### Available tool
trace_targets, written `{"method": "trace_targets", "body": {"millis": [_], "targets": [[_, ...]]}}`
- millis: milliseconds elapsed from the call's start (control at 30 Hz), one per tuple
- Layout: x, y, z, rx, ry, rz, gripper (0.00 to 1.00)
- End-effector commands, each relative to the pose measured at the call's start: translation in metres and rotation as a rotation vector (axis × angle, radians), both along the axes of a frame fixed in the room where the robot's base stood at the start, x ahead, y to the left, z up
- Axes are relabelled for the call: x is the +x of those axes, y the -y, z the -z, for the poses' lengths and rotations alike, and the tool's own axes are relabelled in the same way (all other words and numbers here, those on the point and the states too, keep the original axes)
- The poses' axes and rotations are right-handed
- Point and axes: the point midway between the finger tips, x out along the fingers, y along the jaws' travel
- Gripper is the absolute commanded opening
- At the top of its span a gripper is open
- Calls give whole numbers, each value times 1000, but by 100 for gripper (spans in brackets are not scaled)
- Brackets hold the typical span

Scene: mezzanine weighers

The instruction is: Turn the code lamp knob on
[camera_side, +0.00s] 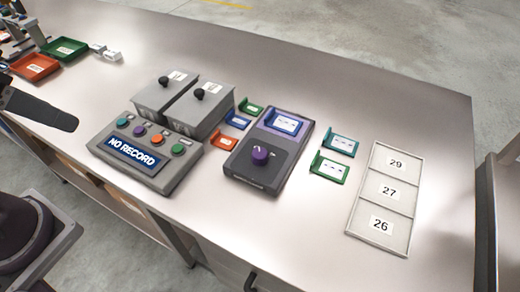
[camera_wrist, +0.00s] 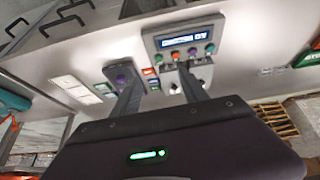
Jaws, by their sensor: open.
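A purple knob (camera_side: 260,155) sits on a dark grey box (camera_side: 238,172) with a purple-framed label panel at its upper end. A small pale mark shows beside the knob; I cannot read its setting. The knob (camera_wrist: 122,80) and its box also show in the wrist view, beside the left finger. My gripper (camera_wrist: 158,75) is open and empty, its two dark fingers spread well apart. In the side view a dark part of my arm or gripper reaches in at the left edge, well apart from the knob.
A grey console (camera_side: 145,182) with coloured buttons reads "NO RECORD", left of the knob box. Two grey boxes with black knobs (camera_side: 196,88) stand behind it. Small coloured trays flank the knob box. A panel (camera_side: 398,150) numbered 29, 27, 26 lies right. The right table top is mostly clear.

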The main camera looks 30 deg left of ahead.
Motion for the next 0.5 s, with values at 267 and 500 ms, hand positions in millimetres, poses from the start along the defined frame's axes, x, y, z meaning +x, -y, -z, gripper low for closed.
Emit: {"method": "trace_targets", "body": {"millis": [267, 500], "targets": [[124, 64, -4, -367, -351, -436, 55], [225, 156, 98, -329, -489, -952, 55]]}}
